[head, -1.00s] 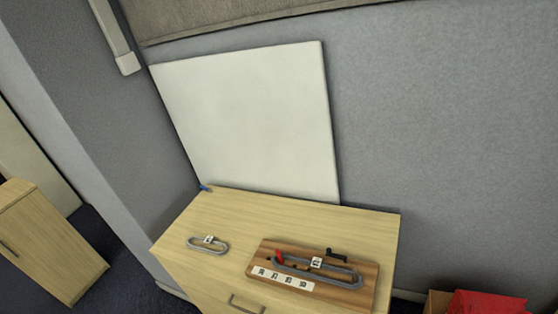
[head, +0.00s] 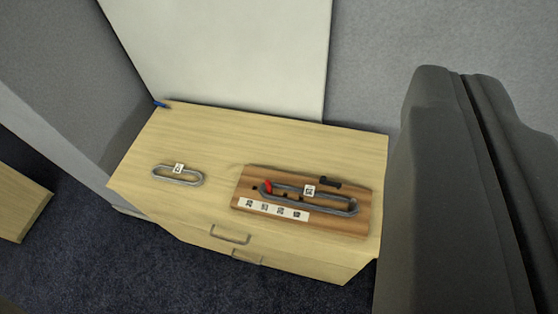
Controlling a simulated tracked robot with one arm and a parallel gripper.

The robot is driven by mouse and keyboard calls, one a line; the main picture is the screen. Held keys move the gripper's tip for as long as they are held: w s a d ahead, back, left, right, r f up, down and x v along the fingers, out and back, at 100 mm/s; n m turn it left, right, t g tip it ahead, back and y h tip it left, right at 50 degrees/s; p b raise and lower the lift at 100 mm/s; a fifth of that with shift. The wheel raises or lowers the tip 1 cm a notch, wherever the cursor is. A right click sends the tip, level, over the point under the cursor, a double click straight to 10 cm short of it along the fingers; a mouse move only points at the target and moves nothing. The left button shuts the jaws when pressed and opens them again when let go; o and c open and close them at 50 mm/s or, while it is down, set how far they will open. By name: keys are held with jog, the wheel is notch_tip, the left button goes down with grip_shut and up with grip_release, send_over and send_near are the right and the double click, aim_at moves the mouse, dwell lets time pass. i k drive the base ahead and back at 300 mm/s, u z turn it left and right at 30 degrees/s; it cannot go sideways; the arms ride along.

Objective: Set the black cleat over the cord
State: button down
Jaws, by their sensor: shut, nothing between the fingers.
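A brown wooden board (head: 250,180) lies on the cabinet top, with a grey cord loop (head: 345,212) on it. A small black piece (head: 329,182), which looks like the black cleat, sits at the board's back edge, just behind the cord; I cannot tell whether it touches it. A red piece (head: 268,187) is at the cord's left end, with small dark parts beside it. My gripper (head: 458,76) is a large dark grey shape at the right, close to the camera. It is shut and empty, well away from the board.
A second grey loop (head: 168,180) with a white tag lies left of the board on the wooden cabinet (head: 210,140). A small blue item (head: 160,103) is at its back left corner. A white panel (head: 220,50) stands behind. Bare top surrounds the board's left and back.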

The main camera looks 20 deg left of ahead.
aim_at(323, 180)
jog(key=u, duration=0.2)
jog(key=i, duration=1)
jog(key=z, duration=0.1)
